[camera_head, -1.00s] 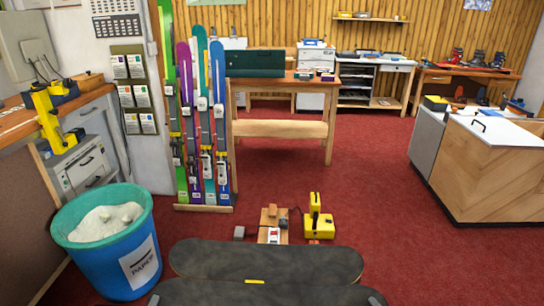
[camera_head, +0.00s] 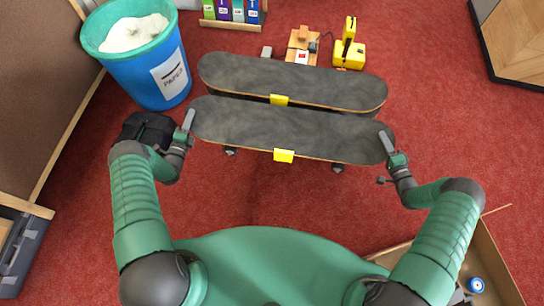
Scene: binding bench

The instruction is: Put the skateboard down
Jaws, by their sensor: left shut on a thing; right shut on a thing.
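Two dark-decked skateboards show in the head view. The nearer skateboard (camera_head: 260,128) lies level between my two grippers, deck up, with a yellow tag on its near edge and wheels showing beneath. My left gripper (camera_head: 188,122) is shut on its left end. My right gripper (camera_head: 387,143) is shut on its right end. The farther skateboard (camera_head: 300,82) lies just beyond it, close alongside, also with a yellow tag. I cannot tell whether the nearer board's wheels touch the floor.
A blue paper bin (camera_head: 160,75) stands at the left, near the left gripper. A yellow device (camera_head: 349,52) and a wooden block tool (camera_head: 301,45) sit beyond the boards. A cardboard box (camera_head: 490,255) is at the lower right. Red carpet (camera_head: 450,110) is clear on the right.

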